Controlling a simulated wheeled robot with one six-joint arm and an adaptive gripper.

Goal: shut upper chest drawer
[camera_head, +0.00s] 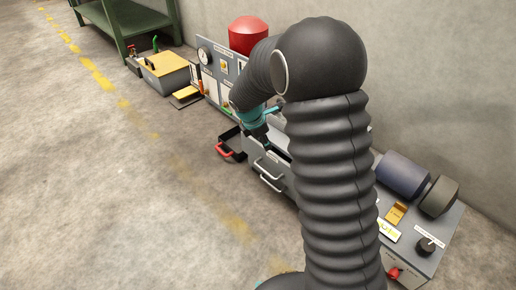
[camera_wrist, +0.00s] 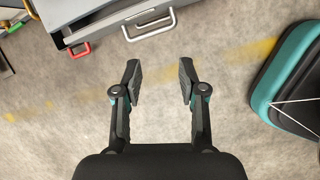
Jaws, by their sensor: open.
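The grey drawer chest (camera_head: 258,180) stands in the row along the wall, partly hidden behind my arm in the head view. Its upper drawer (camera_head: 256,156) appears pulled out, with part of its inside showing, and has a pale bar handle (camera_head: 267,168). A second bar handle (camera_head: 270,184) sits below it. In the wrist view the grey drawer front (camera_wrist: 110,28) and a bar handle (camera_wrist: 148,25) are at the top, beyond my fingertips. My gripper (camera_wrist: 160,72) is open and empty, with bare floor between its fingers. In the head view it is close to the drawer, partly hidden.
A dark tray with a red handle (camera_head: 224,150) juts out left of the chest. A gauge panel (camera_head: 205,56), a red rounded vessel (camera_head: 248,35) and a yellow-topped box (camera_head: 164,68) stand farther back. Rollers (camera_head: 403,174) lie at right. The floor at left is clear.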

